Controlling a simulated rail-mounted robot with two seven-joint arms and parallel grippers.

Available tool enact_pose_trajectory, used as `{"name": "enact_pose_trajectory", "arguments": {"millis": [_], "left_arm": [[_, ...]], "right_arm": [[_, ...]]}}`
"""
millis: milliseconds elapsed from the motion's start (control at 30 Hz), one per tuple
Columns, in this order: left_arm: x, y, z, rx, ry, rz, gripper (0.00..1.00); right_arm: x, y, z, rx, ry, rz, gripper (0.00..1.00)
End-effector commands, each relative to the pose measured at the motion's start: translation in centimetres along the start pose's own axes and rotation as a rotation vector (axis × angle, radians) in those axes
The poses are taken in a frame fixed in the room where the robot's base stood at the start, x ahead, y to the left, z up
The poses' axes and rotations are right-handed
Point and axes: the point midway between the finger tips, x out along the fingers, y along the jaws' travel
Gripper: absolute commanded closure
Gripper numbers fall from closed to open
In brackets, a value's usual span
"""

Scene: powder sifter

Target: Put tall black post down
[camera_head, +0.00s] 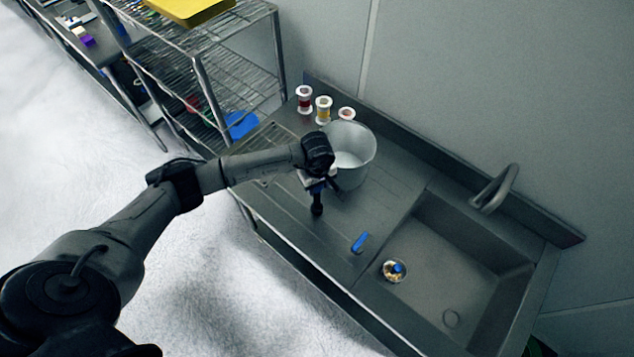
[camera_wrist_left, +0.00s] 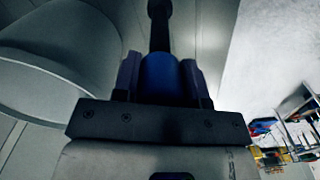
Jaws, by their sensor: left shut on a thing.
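The tall black post (camera_head: 317,208) is in my left gripper (camera_head: 319,187), above the left part of the steel counter (camera_head: 290,205). In the left wrist view the post (camera_wrist_left: 160,28) points away from the gripper between the two fingers (camera_wrist_left: 160,80), which are closed on its blue part. In the head view the post hangs roughly upright, lower end down, in front of the white bucket. I cannot tell whether its lower end touches the counter. My right gripper does not show.
The white bucket (camera_head: 357,150) stands close behind the gripper. Several small jars, one red (camera_head: 304,100), one yellow (camera_head: 323,109), stand behind it. A blue piece (camera_head: 360,242) lies on the counter. A wire shelf (camera_head: 215,75) stands left.

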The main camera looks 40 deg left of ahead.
Motion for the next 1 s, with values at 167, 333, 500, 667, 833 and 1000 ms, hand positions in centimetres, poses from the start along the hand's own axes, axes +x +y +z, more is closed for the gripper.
{"name": "enact_pose_trajectory", "arguments": {"millis": [167, 333, 500, 667, 833, 1000], "left_arm": [[0.02, 0.03, 0.0, 0.0, 0.0, 0.001, 1.0], [0.28, 0.02, -0.01, 0.0, 0.0, 0.001, 1.0], [0.36, -0.01, 0.01, 0.0, 0.0, 0.0, 0.52], [0.36, -0.01, 0.02, 0.0, 0.0, 0.0, 0.37], [0.35, 0.0, 0.03, 0.0, 0.0, 0.0, 0.35], [-0.08, 0.0, 0.03, 0.0, -0.001, 0.0, 0.35]], "right_arm": [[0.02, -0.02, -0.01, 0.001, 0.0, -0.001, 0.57], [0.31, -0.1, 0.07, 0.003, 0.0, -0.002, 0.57], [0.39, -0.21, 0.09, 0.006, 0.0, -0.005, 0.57], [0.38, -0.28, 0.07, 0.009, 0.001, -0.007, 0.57], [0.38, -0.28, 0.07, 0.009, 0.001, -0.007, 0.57], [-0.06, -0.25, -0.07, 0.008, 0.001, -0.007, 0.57]]}}
